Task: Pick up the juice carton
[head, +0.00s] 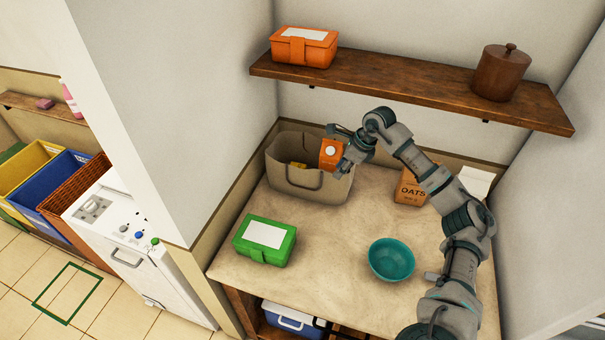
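The juice carton appears to be the small orange carton (330,153) with a round pale mark, at the right end of the beige bin (308,180) on the counter. Its lower end is at about the height of the bin's front rim, and I cannot tell whether it rests on anything. My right gripper (338,149) reaches in from the right, with its fingers at the carton, one beyond it and one on the near right side. I cannot tell whether they are closed on it. My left gripper is not in view.
A yellow item (298,165) lies in the bin. A green box (265,241), a teal bowl (391,259) and an oats box (411,188) stand on the counter. The wooden shelf (400,83) above holds an orange box (304,47) and a brown canister (501,73). The counter's middle is clear.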

